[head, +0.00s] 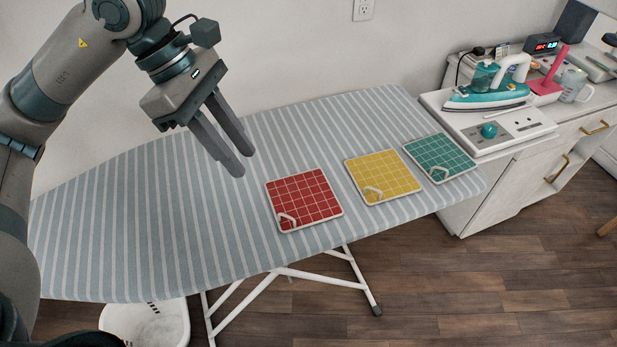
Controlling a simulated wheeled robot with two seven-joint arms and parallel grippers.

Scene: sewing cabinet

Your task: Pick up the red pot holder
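The red pot holder (304,199) lies flat on the striped ironing board (150,215). It is square with a white grid, a pale border and a small loop at its lower left corner. My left gripper (243,164) is above the board, to the left of and above the red pot holder in the picture. Its two fingers point down and to the right, with a narrow gap between them and nothing visible in it. It does not touch the pot holder. My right gripper is not in view.
A yellow pot holder (383,176) and a green pot holder (440,157) lie to the right of the red one. Beyond the board, a teal iron (487,95) stands on a white cabinet (512,170). A white basket (150,322) is under the board. The board's left part is clear.

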